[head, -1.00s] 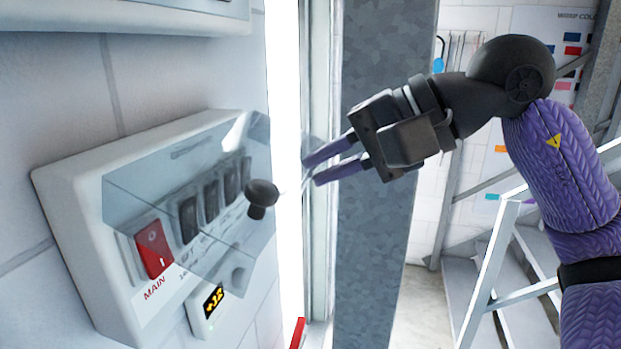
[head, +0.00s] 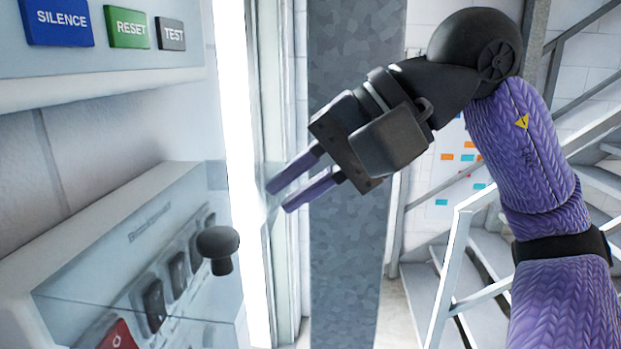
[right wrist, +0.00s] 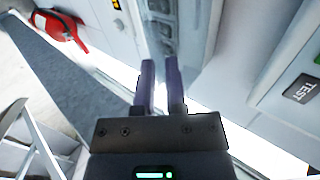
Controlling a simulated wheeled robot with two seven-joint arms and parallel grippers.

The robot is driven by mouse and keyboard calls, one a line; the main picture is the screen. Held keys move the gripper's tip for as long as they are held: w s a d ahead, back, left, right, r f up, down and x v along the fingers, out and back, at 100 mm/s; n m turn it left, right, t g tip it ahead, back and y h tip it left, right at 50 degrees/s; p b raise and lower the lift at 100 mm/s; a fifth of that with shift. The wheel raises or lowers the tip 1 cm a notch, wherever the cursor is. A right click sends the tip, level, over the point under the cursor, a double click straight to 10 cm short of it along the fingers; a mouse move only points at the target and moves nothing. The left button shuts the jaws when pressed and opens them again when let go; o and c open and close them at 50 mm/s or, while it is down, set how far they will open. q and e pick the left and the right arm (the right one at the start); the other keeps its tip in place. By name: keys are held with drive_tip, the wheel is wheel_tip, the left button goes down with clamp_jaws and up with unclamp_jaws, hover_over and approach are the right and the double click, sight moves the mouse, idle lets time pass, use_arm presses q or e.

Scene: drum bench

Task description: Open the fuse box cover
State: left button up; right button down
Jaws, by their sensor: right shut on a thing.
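The fuse box (head: 95,215) is on the wall at lower left in the head view, cut off by the frame bottom. Its clear cover (head: 100,312) lies in front of a row of dark switches and a red main switch (head: 118,338). A black knob (head: 218,245) stands out at the cover's right side. My right gripper (head: 282,195) is to the right of and above the knob, apart from it. My left gripper is out of view.
A panel with SILENCE, RESET and TEST buttons (head: 130,30) hangs above the fuse box. A bright light strip and a grey metal post (head: 345,240) stand behind my right gripper. Stairs with a white railing (head: 452,265) are at the right.

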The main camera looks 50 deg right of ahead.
drive_tip(key=c, duration=0.8)
unclamp_jaws()
drive_tip(key=shift+w+a+f, duration=0.1)
drive_tip(key=shift+w+a, duration=0.1)
drive_tip(key=shift+w, duration=0.05)
drive_tip(key=v, duration=1)
drive_tip(key=shift+p, duration=0.4)
drive_tip(key=shift+d, duration=0.15)
